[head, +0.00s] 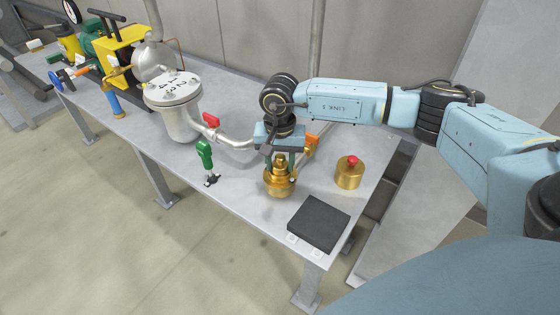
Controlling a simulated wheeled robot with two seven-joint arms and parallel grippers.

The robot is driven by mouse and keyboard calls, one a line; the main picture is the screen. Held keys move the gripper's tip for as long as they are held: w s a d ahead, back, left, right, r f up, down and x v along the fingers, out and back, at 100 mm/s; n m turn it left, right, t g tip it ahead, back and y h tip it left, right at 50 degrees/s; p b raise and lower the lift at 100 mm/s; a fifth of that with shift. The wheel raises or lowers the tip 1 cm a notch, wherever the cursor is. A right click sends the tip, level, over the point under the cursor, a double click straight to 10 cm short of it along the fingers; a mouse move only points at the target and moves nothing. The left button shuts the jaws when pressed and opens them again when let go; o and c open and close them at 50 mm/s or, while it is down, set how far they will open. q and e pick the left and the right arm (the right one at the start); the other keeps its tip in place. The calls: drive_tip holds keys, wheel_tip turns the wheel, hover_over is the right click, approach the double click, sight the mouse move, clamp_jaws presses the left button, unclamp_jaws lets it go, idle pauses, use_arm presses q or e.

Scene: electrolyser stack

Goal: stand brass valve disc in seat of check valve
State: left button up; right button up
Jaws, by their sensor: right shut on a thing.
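The check valve (279,184) is a brass body standing on the grey bench, near its front edge. My right gripper (280,160) points down directly over it, with its fingers close to the top of the valve. It is shut on a brass piece, which appears to be the valve disc (280,162). The fingers and the valve's rim partly hide the disc. I cannot tell whether the disc touches the seat, and the seat itself is hidden. My left gripper is not in view.
A brass cylinder with a red knob (349,173) stands right of the valve. A dark square pad (318,222) lies at the front corner of the bench (245,195). A green-handled tool (206,158) and a white vessel (174,108) with piping stand to the left.

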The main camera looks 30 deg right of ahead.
drive_tip(key=shift+d+f, duration=0.1)
drive_tip(key=shift+f, duration=0.05)
drive_tip(key=shift+d+f+b, duration=0.1)
drive_tip(key=shift+f+b, duration=0.25)
drive_tip(key=shift+s+d+f, duration=0.1)
drive_tip(key=shift+d+f, duration=0.05)
drive_tip(key=shift+f, duration=0.05)
drive_tip(key=shift+d+r, duration=0.15)
drive_tip(key=shift+r, duration=0.15)
idle(0.4)
drive_tip(key=o, duration=1.1)
drive_tip(key=shift+o, duration=0.2)
drive_tip(key=shift+a+r, duration=0.1)
drive_tip(key=shift+a, duration=0.2)
drive_tip(key=shift+a+r, duration=0.1)
